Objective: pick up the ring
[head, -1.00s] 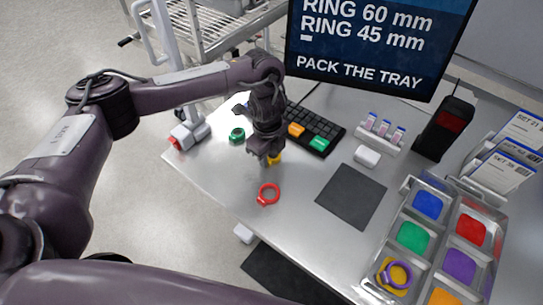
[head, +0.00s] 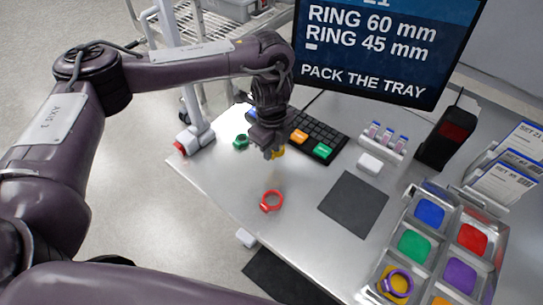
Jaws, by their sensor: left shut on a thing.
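My left gripper (head: 273,151) points down over the table, left of the keyboard. It is shut on a small yellow ring (head: 279,153), mostly hidden by the fingers, and appears to hold it a little above the table. A red ring (head: 271,201) lies on the table in front of the gripper. A green ring (head: 240,141) lies to its left. A purple ring (head: 397,283) lies in the tray (head: 407,219), over the yellow compartment. My right gripper is not in view.
A keyboard (head: 325,131) lies right of the gripper, with a monitor (head: 380,45) behind it. A dark square mat (head: 353,203) lies between the red ring and the tray. A vial rack (head: 384,139) and a black handheld device (head: 447,138) stand farther back. The table around the red ring is clear.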

